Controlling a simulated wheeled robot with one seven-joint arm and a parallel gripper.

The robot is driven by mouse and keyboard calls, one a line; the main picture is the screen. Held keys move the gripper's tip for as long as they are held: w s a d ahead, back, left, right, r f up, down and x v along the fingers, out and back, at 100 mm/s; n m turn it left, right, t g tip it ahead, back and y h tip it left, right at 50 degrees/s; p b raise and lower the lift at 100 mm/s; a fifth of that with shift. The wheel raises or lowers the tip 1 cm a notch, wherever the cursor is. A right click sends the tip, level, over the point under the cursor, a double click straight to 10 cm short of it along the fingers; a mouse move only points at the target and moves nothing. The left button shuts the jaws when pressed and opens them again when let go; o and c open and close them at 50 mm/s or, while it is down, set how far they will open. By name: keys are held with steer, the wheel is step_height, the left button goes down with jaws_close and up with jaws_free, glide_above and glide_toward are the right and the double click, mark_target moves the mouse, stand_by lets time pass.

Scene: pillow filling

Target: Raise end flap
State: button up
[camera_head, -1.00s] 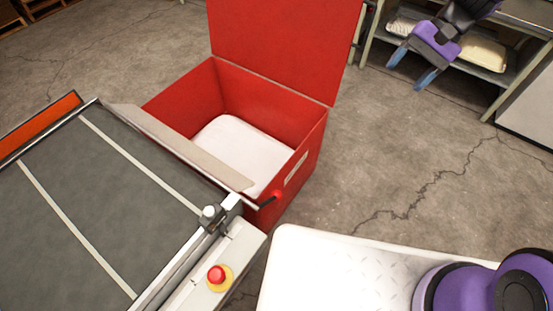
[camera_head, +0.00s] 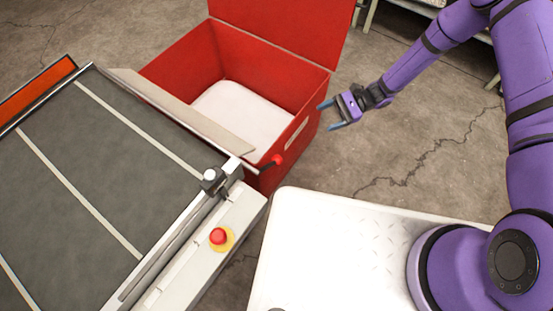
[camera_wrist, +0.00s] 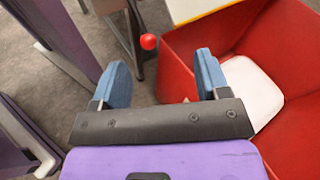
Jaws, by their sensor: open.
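The end flap (camera_head: 185,112) is a long beige panel along the conveyor's end, sloping out over the red bin. A short dark lever with a red knob (camera_head: 277,160) sticks out at its near corner. My gripper (camera_head: 327,116) is open and empty, to the right of the bin and up and right of the knob in the head view. In the wrist view the red knob (camera_wrist: 148,41) shows beyond my open fingers (camera_wrist: 162,75), between them and apart from both.
The red bin (camera_head: 188,58), lid raised, holds a white pillow-like item (camera_head: 243,112). The grey conveyor belt (camera_head: 75,170) is empty. A red button (camera_head: 218,236) sits on its side rail. My white base is in front. Cracked floor (camera_head: 390,150) is free right of the bin.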

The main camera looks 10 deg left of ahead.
mark_target(276, 160)
steer(key=s+a+f+m+t+y, duration=0.1)
steer(key=s+a+f+m+y, duration=0.2)
steer(key=f, duration=0.4)
steer(key=s+a+f+m+t+y, duration=0.1)
steer(key=s+f+m, duration=0.1)
steer(key=s+f, duration=0.4)
steer(key=x, duration=0.3)
steer(key=f+x, duration=0.1)
steer(key=x, duration=0.3)
steer(key=w+x, duration=0.1)
steer(key=x, duration=0.2)
steer(key=shift+s+a+f, duration=0.15)
steer(key=shift+a, duration=0.3)
